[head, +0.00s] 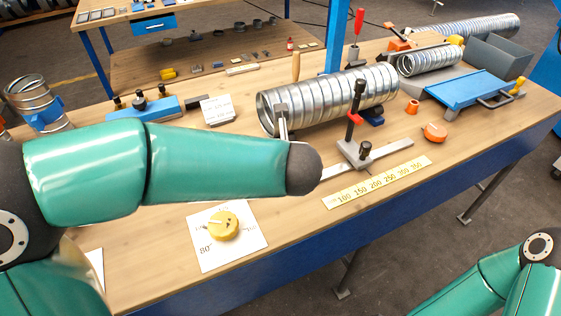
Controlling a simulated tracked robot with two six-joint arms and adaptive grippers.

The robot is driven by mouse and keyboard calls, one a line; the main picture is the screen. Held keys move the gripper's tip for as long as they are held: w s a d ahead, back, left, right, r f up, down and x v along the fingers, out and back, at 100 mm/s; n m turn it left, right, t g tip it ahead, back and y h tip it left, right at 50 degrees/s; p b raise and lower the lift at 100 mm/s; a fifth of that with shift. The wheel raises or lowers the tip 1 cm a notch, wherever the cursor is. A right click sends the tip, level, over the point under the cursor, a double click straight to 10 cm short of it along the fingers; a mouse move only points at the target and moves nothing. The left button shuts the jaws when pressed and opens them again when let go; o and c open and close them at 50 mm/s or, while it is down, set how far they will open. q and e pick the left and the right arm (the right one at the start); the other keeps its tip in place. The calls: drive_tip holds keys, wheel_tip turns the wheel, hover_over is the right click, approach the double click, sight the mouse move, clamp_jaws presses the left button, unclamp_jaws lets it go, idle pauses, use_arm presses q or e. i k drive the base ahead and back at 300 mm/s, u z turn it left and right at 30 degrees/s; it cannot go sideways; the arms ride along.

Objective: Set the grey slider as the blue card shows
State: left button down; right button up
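The grey slider (351,153) sits on a flat metal rail (393,149) in front of the spiral duct (335,99). A dark upright post with a red part rises from it, and a black knob stands beside it. A yellow scale strip (378,183) marked 100 to 350 lies along the rail. The slider stands roughly beside 150 to 200; its exact reading is too small to tell. I see no blue card; my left arm hides part of the bench. Both my arms show, but neither gripper is in view.
A white sheet (238,251) with a yellow dial (223,226) and "80°" lies at the front. An orange puck (435,132) and blue tray (468,89) are at right. The front right bench edge is clear.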

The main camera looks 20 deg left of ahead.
sight(359, 157)
drive_tip(key=k, duration=1)
